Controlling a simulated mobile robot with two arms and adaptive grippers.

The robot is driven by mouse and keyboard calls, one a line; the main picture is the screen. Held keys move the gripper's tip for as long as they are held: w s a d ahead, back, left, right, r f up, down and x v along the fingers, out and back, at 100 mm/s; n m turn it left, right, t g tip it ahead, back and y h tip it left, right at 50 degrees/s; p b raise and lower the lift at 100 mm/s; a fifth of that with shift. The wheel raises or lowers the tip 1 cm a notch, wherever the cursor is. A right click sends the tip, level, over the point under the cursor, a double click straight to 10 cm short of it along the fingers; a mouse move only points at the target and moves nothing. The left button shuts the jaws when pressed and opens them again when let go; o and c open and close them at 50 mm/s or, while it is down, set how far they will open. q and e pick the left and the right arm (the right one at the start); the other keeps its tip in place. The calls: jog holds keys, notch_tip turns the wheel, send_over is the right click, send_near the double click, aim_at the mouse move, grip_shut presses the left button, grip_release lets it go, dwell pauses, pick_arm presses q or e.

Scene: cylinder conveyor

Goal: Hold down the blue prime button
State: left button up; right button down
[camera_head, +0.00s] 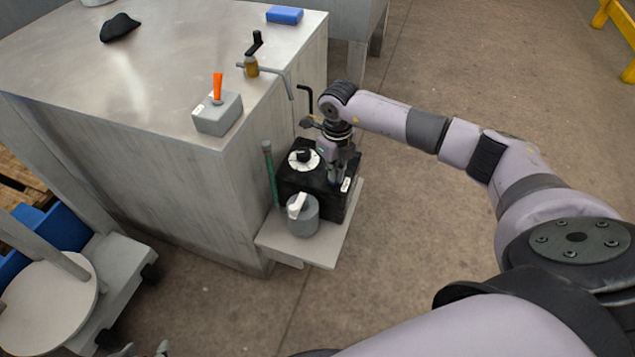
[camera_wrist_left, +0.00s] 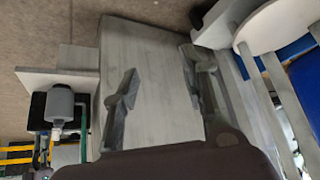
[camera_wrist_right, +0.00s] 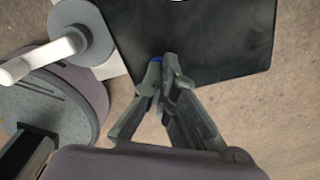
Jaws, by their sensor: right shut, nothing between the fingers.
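The black control box (camera_head: 300,190) sits on a small shelf on the side of the metal cabinet. A small patch of blue, the prime button (camera_wrist_right: 155,62), shows at the box's edge in the right wrist view, mostly hidden behind my fingertips. My right gripper (camera_head: 337,178) is shut and empty, pointing down over the right part of the box. Its fingertips (camera_wrist_right: 170,72) lie over the blue patch; I cannot tell whether they press it. My left gripper (camera_wrist_left: 160,82) is open and empty, well away from the box.
A grey cylinder with a white lever (camera_head: 302,215) stands on the shelf (camera_head: 290,248) in front of the box. A green-handled rod (camera_head: 270,172) is left of the box. A grey box with an orange lever (camera_head: 217,112) sits on the cabinet top (camera_head: 160,60).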

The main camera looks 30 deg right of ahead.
pick_arm(q)
jog(key=shift+s+a+g+p, duration=1)
jog(key=shift+s+g, duration=0.6)
jog(key=shift+s, duration=1.5)
pick_arm(e)
jog(key=shift+r, duration=1.25)
notch_tip(320, 180, up, 2)
jog(key=shift+r+p, duration=0.15)
jog(key=shift+p, duration=0.85)
jog(key=shift+r+p, duration=0.3)
jog(key=shift+r, duration=0.1)
jog(key=shift+r+p, duration=0.55)
jog(key=shift+r, duration=0.15)
pick_arm(q)
jog(key=x, duration=0.8)
jog(key=shift+s+f+g+y, duration=0.3)
jog(key=shift+s+f+y, duration=0.05)
jog(key=shift+y, duration=0.05)
